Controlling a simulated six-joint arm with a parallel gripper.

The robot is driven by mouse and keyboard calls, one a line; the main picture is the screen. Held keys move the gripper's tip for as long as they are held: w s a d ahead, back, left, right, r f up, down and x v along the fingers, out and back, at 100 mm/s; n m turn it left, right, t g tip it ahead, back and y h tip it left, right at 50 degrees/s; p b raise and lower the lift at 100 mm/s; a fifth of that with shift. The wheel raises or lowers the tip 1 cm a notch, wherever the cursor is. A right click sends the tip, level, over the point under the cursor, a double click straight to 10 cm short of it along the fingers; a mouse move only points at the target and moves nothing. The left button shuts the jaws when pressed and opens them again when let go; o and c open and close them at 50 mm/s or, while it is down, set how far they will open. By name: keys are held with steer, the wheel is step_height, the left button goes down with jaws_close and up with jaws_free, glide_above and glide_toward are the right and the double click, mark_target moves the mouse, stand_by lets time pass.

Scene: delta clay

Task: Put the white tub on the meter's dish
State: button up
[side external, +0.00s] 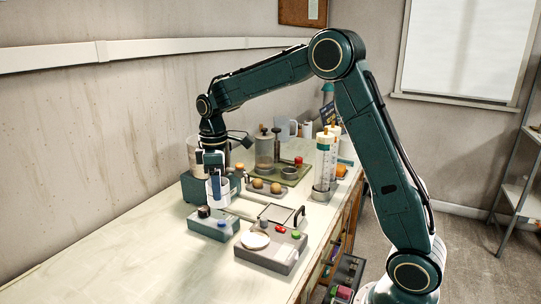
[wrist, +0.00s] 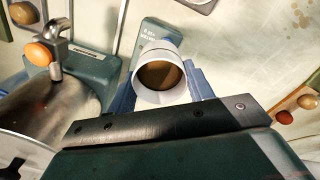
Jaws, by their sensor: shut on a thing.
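The white tub (wrist: 139,88) is held between the blue fingers of my gripper (wrist: 165,88), its open top facing the wrist camera and brown contents inside. In the side view my gripper (side external: 217,178) points down with the white tub (side external: 219,192) in it, behind and above a teal box (side external: 208,226). I cannot tell the exact height of the tub. A grey device (side external: 285,258) with a pale round dish (side external: 255,240) on top and red and green knobs stands nearer the camera, to the right. The dish looks empty and apart from the tub.
The teal box has a black knob; it also shows in the wrist view (wrist: 152,32). A teal machine (wrist: 88,68) and a steel vessel (wrist: 45,108) are close on the left there. Eggs (side external: 266,186), a green tray and a tall clear cylinder (side external: 323,165) stand further back. The front-left counter is clear.

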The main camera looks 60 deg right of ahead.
steer(key=a+f+m, duration=0.2)
steer(key=a+m, duration=0.1)
steer(key=a, duration=0.3)
steer(key=shift+a+f+m, duration=0.15)
steer(key=shift+a+m, duration=0.05)
steer(key=shift+m, duration=0.1)
steer(key=shift+m, duration=0.3)
steer(key=m, duration=0.6)
steer(key=s+d+r+n, duration=0.2)
steer(key=s+n, duration=0.1)
steer(key=s, duration=0.3)
steer(key=s+d+r+n, duration=0.2)
steer(key=s+n, duration=0.1)
steer(key=s, duration=0.2)
steer(key=shift+s+d+n, duration=0.4)
steer(key=shift+f, duration=0.25)
steer(key=shift+f, duration=3.2)
